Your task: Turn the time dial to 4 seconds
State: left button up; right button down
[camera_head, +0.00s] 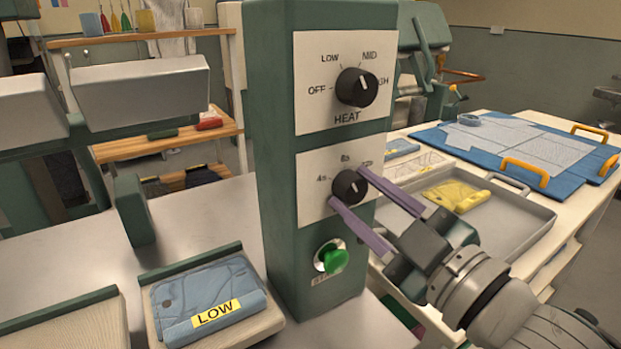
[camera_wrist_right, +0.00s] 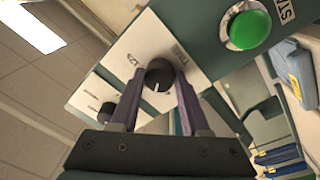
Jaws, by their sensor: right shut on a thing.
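The time dial (camera_head: 350,188) is a small black knob on the lower white plate of the green control box (camera_head: 275,150). The labels 4s, 8s and 12s run around it from left to right. My right gripper (camera_head: 346,185) comes in from the lower right, its two purple fingers shut on the knob from opposite sides. In the right wrist view the dial (camera_wrist_right: 160,75) sits between the fingertips. Its white pointer mark shows there, pointing roughly down the picture; the label it meets cannot be told exactly. My left gripper is not in view.
The heat dial (camera_head: 357,87) is just above, and a green start button (camera_head: 333,258) just below. A folded blue garment with a LOW tag (camera_head: 213,314) lies at the front left. A grey tray (camera_head: 500,235) with a yellow garment stands to the right.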

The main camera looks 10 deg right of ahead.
jog(key=n+y+b, duration=0.1)
jog(key=n, duration=0.5)
jog(key=shift+n, duration=0.3)
dwell(0.4)
jog(key=shift+c, duration=1.9)
grip_release()
jog(key=r+v, duration=0.1)
jog(key=v, duration=0.8)
jog(key=shift+s+d+f+b, duration=0.25)
jog(key=shift+s+f+b, duration=0.15)
jog(key=shift+b, duration=0.05)
